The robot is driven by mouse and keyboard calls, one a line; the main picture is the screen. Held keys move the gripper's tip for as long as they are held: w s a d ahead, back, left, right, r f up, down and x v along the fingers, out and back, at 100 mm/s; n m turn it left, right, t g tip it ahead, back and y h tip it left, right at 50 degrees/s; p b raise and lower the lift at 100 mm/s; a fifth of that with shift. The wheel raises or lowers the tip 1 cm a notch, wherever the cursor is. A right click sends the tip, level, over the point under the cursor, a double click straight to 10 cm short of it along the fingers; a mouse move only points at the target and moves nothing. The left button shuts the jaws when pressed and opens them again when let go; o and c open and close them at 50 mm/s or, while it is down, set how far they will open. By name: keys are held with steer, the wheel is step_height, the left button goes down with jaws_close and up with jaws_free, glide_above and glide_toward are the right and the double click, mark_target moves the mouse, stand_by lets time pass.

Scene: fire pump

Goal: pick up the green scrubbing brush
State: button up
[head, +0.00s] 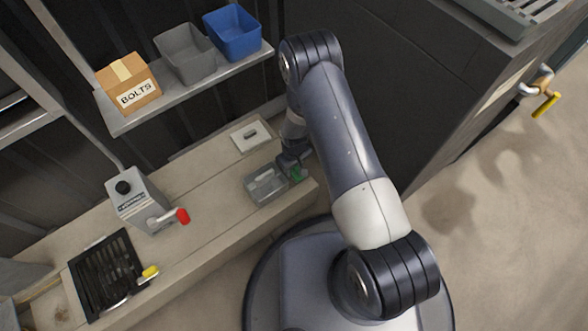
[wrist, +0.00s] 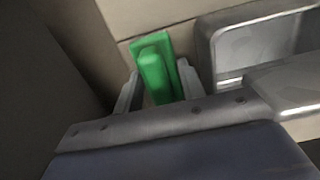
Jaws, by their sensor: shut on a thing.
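The green scrubbing brush (wrist: 153,72) is between the two fingers of my gripper (wrist: 158,92) in the wrist view. The fingers are shut on it, one on each side. In the head view the green brush (head: 298,175) shows as a small patch beside my gripper (head: 291,170), near the right end of the bench. My arm hides part of it there. I cannot tell whether the brush touches the bench top.
A grey metal tray (wrist: 207,50) is close to the right of the brush. The bench (head: 215,215) also holds a grey box with a red-tipped lever (head: 140,205), a black grille (head: 80,270) and a white plate (head: 240,142). A shelf with a bolts box (head: 125,75) and two bins hangs behind.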

steer(key=shift+c, duration=0.3)
step_height(320, 180, up, 10)
steer(key=p, duration=0.3)
steer(key=shift+p, duration=0.3)
